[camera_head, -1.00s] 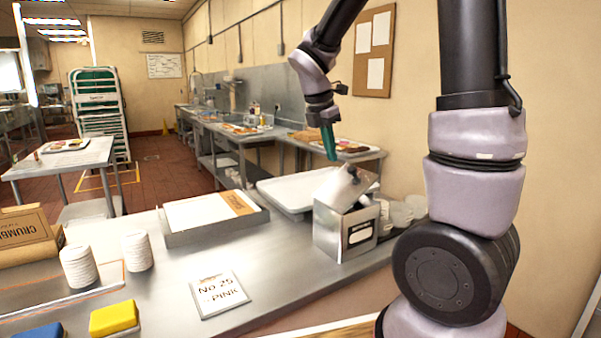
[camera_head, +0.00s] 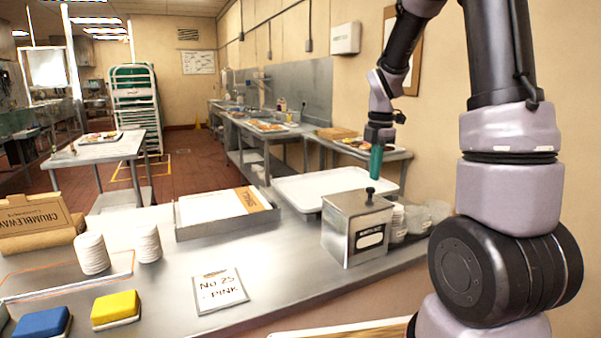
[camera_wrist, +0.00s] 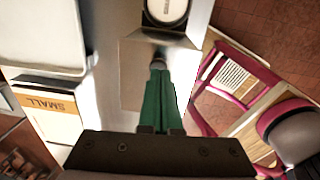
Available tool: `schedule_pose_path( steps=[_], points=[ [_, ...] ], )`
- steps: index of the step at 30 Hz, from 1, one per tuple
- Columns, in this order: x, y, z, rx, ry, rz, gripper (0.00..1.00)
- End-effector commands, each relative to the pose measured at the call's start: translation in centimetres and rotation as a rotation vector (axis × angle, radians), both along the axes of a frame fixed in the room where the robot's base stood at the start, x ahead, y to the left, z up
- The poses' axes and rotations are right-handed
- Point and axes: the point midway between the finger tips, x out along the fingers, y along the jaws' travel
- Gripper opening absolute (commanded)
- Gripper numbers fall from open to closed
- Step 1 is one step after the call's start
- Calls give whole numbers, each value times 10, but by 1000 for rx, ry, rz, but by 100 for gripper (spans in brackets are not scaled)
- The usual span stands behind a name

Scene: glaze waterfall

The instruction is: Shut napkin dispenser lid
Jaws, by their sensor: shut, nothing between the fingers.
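The napkin dispenser (camera_head: 352,236) is a grey metal box with a dark label on its front, standing on the steel counter. Its lid (camera_head: 350,203) lies flat across the top, with a black knob (camera_head: 369,194) standing up from it. My gripper (camera_head: 376,176) has green fingers, shut and empty, pointing down just above the knob; I cannot tell whether they touch it. In the wrist view my gripper (camera_wrist: 158,68) reaches over the lid (camera_wrist: 133,70), and the fingers hide most of the knob.
White bowls (camera_head: 412,222) stand close to the right of the dispenser. A white tray (camera_head: 318,188) lies behind it, and a shallow box (camera_head: 222,212) lies to the left. A sign card (camera_head: 219,291) lies in front on the counter.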

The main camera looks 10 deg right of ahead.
Motion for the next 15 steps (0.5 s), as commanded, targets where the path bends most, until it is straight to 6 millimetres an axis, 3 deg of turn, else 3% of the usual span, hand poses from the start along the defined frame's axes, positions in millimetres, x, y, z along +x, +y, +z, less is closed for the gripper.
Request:
schedule_pose_path(
  steps=[15],
  points=[
    [5,-15,-28,0,0,0,0]
  ],
)
